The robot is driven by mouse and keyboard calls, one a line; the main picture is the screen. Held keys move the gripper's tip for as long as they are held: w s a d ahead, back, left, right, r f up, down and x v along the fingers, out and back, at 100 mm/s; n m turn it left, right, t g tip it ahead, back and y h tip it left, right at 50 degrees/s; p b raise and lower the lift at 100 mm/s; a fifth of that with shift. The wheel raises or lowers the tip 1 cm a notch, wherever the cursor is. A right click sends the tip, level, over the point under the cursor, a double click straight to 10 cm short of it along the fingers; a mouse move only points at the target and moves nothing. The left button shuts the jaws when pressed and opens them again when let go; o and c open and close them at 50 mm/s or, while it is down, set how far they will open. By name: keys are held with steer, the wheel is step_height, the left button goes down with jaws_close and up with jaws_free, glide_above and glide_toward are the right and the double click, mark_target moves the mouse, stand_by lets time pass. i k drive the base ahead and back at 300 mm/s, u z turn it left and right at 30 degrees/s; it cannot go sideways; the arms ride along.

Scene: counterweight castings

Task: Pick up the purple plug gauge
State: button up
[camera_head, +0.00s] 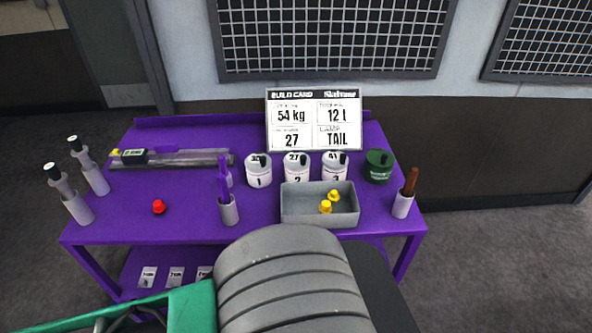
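The purple plug gauge (224,183) stands upright in a pale grey cylindrical holder (229,213), near the front middle of the purple table (185,205). Its lower end is hidden inside the holder. Its upper part rises clear, with a pale piece beside it. Nothing is seen touching it from above. My gripper does not show in the head view.
A grey bin (300,218) with yellow knobs stands just right of the gauge. Numbered white canisters (258,178) stand behind. A red button (158,207) lies left. A brown-handled item (409,182) stands right. A large grey ribbed body (290,285) hides part of the table's front.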

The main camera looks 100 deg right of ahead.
mark_target(221, 158)
steer(key=z, duration=3.05)
steer(key=k, duration=0.5)
steer(key=u, duration=1)
steer(key=i, duration=0.7)
steer(key=z, duration=0.15)
